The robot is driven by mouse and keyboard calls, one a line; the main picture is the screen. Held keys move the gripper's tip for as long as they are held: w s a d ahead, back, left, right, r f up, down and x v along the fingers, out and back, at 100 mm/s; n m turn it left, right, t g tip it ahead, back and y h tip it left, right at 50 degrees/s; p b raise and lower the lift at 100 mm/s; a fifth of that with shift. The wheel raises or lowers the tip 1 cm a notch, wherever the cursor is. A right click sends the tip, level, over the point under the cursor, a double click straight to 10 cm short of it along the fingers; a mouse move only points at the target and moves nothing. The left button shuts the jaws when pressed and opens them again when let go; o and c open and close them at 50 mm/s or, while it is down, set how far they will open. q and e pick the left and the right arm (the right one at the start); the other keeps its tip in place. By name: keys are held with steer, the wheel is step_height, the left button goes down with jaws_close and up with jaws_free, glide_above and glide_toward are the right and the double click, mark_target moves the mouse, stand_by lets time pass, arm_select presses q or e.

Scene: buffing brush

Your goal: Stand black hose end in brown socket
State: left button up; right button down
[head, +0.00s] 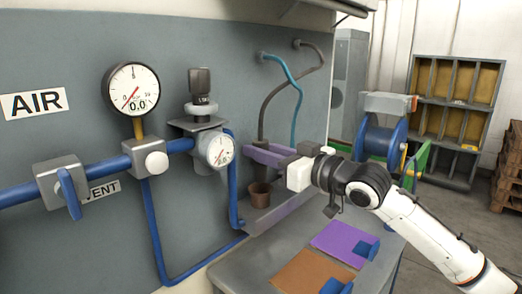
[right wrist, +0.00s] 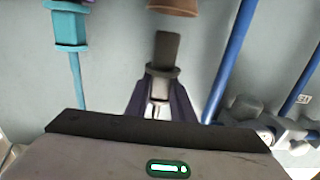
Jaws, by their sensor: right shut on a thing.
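The black hose (head: 267,100) hangs down the grey panel from its upper right. Its black hose end (right wrist: 166,50) is between the fingers of my right gripper (right wrist: 163,88), which is shut on it. In the head view this right gripper (head: 264,154) reaches in from the right with purple fingers. The brown socket (head: 260,194) stands open below the fingers on a ledge. Its edge also shows at the top of the right wrist view (right wrist: 173,6). There, the hose end points at the socket with a small gap between them. My left gripper is not in view.
A teal hose (head: 295,95) hangs to the right; its end (right wrist: 68,30) shows in the wrist view. Blue pipes and gauges (head: 132,90) are on the left. A purple mat (head: 338,240) and a brown mat (head: 298,274) lie on the bench.

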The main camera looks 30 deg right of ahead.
mark_target(266, 172)
steer(key=shift+f, duration=0.2)
steer(key=shift+f, duration=0.5)
steer(key=shift+f+b, duration=0.25)
steer(key=shift+b, duration=0.15)
steer(key=shift+f+b, duration=0.35)
steer(key=shift+f, duration=0.4)
steer(key=shift+f, duration=0.1)
stand_by(0.5)
steer(key=shift+f+b, duration=0.3)
steer(key=shift+f, duration=0.4)
